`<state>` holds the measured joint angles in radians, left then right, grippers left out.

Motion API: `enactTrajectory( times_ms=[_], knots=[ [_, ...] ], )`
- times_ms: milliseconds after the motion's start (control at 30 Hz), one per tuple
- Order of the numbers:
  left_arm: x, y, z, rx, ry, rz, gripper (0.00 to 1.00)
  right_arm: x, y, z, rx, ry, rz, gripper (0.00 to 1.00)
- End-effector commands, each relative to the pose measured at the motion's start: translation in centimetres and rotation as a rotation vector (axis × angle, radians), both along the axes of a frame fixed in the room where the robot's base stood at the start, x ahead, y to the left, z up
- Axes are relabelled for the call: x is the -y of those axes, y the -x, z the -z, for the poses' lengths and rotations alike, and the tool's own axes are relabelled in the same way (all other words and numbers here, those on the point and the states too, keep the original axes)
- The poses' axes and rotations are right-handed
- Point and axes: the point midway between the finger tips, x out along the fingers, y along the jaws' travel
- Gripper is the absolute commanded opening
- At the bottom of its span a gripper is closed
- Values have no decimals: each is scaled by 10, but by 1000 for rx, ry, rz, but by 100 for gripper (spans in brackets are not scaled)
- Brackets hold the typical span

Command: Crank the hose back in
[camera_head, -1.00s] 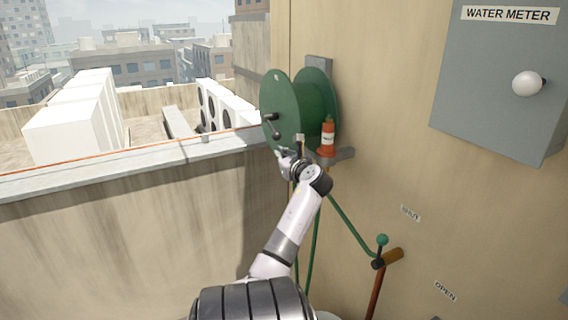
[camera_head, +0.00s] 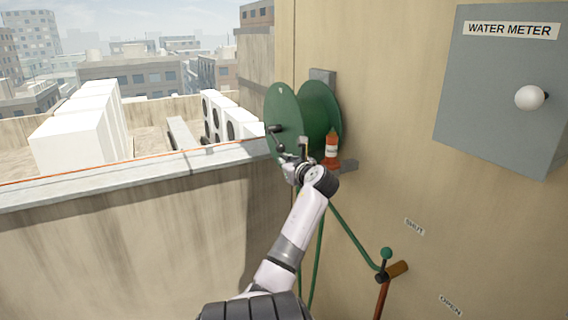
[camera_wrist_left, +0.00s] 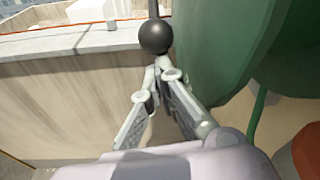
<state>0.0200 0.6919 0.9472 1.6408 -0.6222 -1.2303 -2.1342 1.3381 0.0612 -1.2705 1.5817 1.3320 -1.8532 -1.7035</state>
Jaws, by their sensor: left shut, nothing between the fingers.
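The green hose reel (camera_head: 318,108) is mounted on the tan wall, with a dark crank on its left face. The crank's knob (camera_head: 274,129) also shows in the left wrist view as a black ball (camera_wrist_left: 156,36), just beyond my fingertips. My left gripper (camera_head: 287,158) is at the lower front of the reel, below the knob. In the left wrist view the left gripper (camera_wrist_left: 155,88) has its fingertips together with nothing between them. The green hose (camera_head: 350,233) hangs below the reel and runs to a valve (camera_head: 384,270) at lower right. My right gripper is not in view.
A grey water meter box (camera_head: 495,85) is on the wall at right. A parapet (camera_head: 120,185) with an orange line along its top extends left.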

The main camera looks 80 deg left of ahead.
Motion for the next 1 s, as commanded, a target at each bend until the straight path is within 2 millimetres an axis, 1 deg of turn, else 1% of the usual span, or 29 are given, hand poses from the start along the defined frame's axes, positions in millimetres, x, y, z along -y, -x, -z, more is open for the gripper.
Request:
enactTrajectory(
  times_ms=[267,467,633,1000],
  knots=[
    [3,-1,-7,16,44,2,0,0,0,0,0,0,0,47],
    [7,-3,-17,40,119,2,0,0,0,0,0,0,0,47],
    [14,-5,-31,56,189,7,0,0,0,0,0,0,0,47],
    [21,-7,-74,54,190,6,0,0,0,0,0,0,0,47]
  ],
)
